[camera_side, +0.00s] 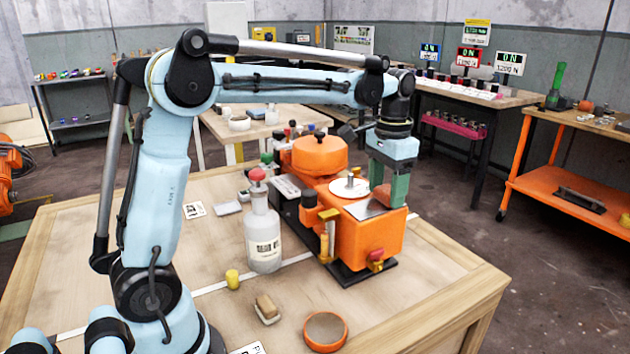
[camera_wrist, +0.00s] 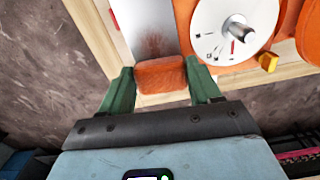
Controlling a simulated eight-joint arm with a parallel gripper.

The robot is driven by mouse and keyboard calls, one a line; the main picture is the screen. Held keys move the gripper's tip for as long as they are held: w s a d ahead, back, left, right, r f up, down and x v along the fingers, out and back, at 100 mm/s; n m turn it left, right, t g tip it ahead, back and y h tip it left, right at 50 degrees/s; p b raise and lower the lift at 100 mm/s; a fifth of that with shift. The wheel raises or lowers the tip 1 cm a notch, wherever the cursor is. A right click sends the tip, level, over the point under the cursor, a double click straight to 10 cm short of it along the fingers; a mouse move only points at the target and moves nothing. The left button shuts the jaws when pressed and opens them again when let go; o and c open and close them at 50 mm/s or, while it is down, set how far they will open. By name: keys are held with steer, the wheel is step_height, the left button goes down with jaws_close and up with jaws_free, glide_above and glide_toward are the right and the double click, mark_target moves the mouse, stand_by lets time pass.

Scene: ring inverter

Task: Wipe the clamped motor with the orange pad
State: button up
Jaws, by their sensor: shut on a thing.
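The orange pad (camera_wrist: 161,75) is a reddish-orange block between the green fingers of my gripper (camera_wrist: 162,88) in the wrist view. In the side view the pad (camera_side: 379,196) shows partly between the fingers of my gripper (camera_side: 388,190), which is shut on it. The orange machine, which I take for the motor (camera_side: 362,237), stands on a black base. It has a bare metal plate (camera_side: 366,209) on top and a white dial (camera_side: 350,188). In the wrist view the plate (camera_wrist: 147,22) carries a brownish stain beside the pad. I cannot tell whether the pad touches it.
A white bottle with a red top (camera_side: 263,235) stands left of the machine. A yellow cylinder (camera_side: 232,279), a brush-like block (camera_side: 267,309) and an orange-rimmed dish (camera_side: 325,331) lie on the wooden table (camera_side: 440,290). The table's right front is clear.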

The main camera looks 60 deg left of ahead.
mark_target(363, 209)
steer(key=shift+s+r, duration=0.1)
steer(key=shift+s, duration=2.6)
step_height(363, 209, up, 8)
